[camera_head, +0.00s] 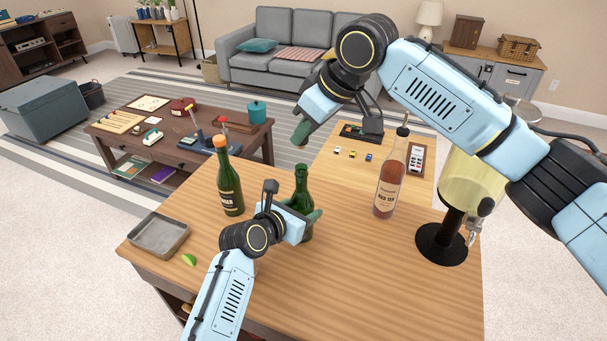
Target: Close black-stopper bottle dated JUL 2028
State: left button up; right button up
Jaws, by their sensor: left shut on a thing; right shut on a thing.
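A dark green bottle (303,188) stands upright on the wooden counter, and no stopper shows on its mouth. My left gripper (308,222) is shut around its lower body. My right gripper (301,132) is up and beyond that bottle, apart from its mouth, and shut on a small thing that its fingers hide. A pink bottle (389,182) with a dark top stands to the right. The date print is too small to read on any bottle.
A metal tray (159,235) and a lime wedge (189,260) lie at the counter's left. A drink dispenser (441,244) on a black base stands at the right. The front middle is clear.

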aim_at(307, 142)
jog(key=shift+f, duration=1.5)
jog(key=shift+f, duration=0.15)
jog(key=shift+f, duration=0.75)
jog(key=shift+f, duration=0.6)
jog(key=o, duration=1)
jog(key=shift+r, duration=0.1)
jog(key=v, duration=1.2)
